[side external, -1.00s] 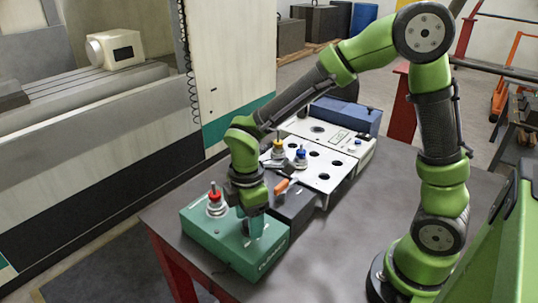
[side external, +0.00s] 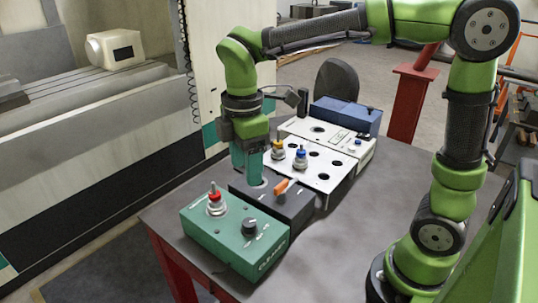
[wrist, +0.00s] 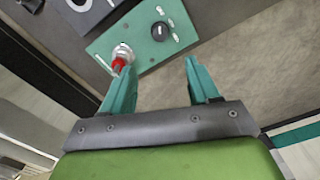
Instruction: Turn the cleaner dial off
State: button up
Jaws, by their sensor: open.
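The green cleaner box (side external: 203,238) sits at the near end of the dark table. Its black dial (side external: 250,227) is uncovered, with small white lettering around it that is too small to read. The dial also shows in the wrist view (wrist: 159,32), with a pale pointer mark on top. A red-topped holder (side external: 214,201) stands upright on the same box, left of the dial. My gripper (side external: 247,178) is open and empty, fingers pointing down, raised above and behind the box. In the wrist view, its teal fingers (wrist: 158,70) stand apart, clear of the dial.
A dark box with an orange lever (side external: 283,186) adjoins the green box. A white panel (side external: 325,185) with holes and yellow- and blue-topped holders lies behind it, and a blue case (side external: 345,116) at the back. The table's front right is clear.

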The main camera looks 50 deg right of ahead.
notch_tip(320, 180, up, 2)
jog(key=shift+r, duration=0.15)
dwell(0.3)
jog(key=s+d+m+t+y, duration=0.2)
jog(key=s+d+m+t, duration=0.5)
jog(key=m, duration=1)
jog(key=s+d+f, duration=0.1)
jog(key=s, duration=0.2)
jog(key=shift+m, duration=0.3)
